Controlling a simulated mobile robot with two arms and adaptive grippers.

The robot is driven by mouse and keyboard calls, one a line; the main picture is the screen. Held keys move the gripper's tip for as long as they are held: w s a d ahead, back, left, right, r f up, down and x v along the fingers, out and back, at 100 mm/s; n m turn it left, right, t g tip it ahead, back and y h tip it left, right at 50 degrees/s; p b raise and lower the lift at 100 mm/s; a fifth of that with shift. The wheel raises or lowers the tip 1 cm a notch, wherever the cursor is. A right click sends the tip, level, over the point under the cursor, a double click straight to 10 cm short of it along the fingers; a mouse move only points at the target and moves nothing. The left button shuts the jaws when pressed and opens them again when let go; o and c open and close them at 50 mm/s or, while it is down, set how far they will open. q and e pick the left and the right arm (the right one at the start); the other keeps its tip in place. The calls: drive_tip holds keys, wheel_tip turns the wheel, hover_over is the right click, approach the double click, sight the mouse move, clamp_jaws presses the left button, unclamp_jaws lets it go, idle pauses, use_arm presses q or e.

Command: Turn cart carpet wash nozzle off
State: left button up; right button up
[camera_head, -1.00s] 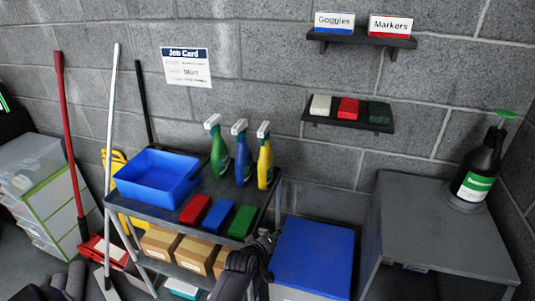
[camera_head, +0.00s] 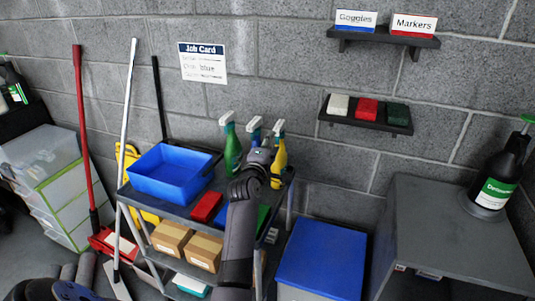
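Three spray bottles stand upright in a row at the back right of the cart's top shelf (camera_head: 190,208): a green one (camera_head: 232,150), a blue one (camera_head: 255,130) and a yellow one (camera_head: 279,165). All have white trigger heads. Their labels are too small to read, so I cannot tell which is carpet wash, nor how any nozzle is set. My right gripper is not clearly visible.
A blue tray (camera_head: 172,174) and a red block (camera_head: 206,207) share the cart top; my arm covers most of the blocks beside it. Cardboard boxes (camera_head: 203,251) sit below. A blue-lidded bin (camera_head: 320,258) and grey table (camera_head: 450,225) stand right, mops left.

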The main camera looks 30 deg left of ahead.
use_arm(q)
drive_tip(key=shift+b+x, duration=0.85)
drive_tip(key=shift+x, duration=2.05)
drive_tip(key=shift+c, duration=0.6)
drive_tip(key=c, duration=0.5)
drive_tip(key=n+p, duration=0.8)
drive_tip(key=n, duration=1)
drive_tip(key=shift+p, duration=0.35)
drive_tip(key=shift+n, duration=0.4)
